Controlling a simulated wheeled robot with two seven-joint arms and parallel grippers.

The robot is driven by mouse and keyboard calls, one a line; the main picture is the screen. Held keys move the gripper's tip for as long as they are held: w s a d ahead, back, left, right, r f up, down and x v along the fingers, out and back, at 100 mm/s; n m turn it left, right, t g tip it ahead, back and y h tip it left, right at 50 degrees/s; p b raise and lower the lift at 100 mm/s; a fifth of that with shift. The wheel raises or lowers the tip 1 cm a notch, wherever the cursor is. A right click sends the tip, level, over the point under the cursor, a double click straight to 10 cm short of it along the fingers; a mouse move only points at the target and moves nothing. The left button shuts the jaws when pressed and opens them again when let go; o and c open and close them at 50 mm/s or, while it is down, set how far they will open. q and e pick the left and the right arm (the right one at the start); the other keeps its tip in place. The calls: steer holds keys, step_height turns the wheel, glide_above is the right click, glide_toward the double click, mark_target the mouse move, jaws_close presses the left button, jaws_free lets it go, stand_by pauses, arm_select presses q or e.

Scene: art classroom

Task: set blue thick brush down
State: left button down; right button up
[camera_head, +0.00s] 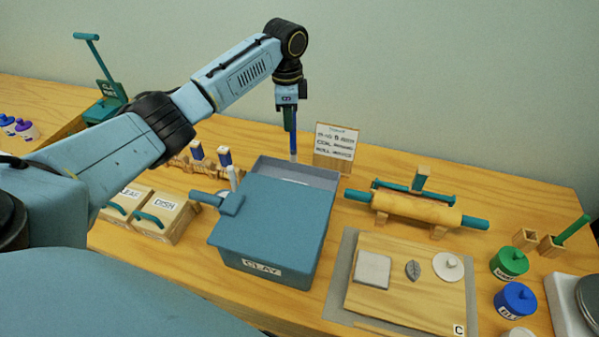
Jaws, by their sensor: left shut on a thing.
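My left gripper (290,122) hangs straight down from the arm that comes in from the left. It is shut on the blue thick brush (293,147), which points down just behind or over the back end of the clay bin; I cannot tell which. The brush's upper part is hidden by the gripper. A wooden rack (184,163) with blue-topped tools (224,157) stands to the left of the bin. My right gripper is not in view.
The blue clay bin (263,252) has its lid (275,212) partly off the back. A card (335,147) stands behind it. A rolling pin (415,208), clay board (400,285), blue jar (515,299) and green jar (509,262) are at right.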

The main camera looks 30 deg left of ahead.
arm_select(q)
step_height(320, 180, down, 5)
steer(key=shift+f, duration=0.1)
step_height(320, 180, down, 4)
steer(key=shift+f+b, duration=0.25)
steer(key=shift+b, duration=0.05)
steer(key=c, duration=1.4)
jaws_free()
steer(key=shift+f, duration=0.1)
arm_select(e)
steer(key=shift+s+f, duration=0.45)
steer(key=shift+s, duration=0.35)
arm_select(q)
step_height(320, 180, up, 12)
steer(key=shift+r+p, duration=0.2)
steer(key=shift+p, duration=0.35)
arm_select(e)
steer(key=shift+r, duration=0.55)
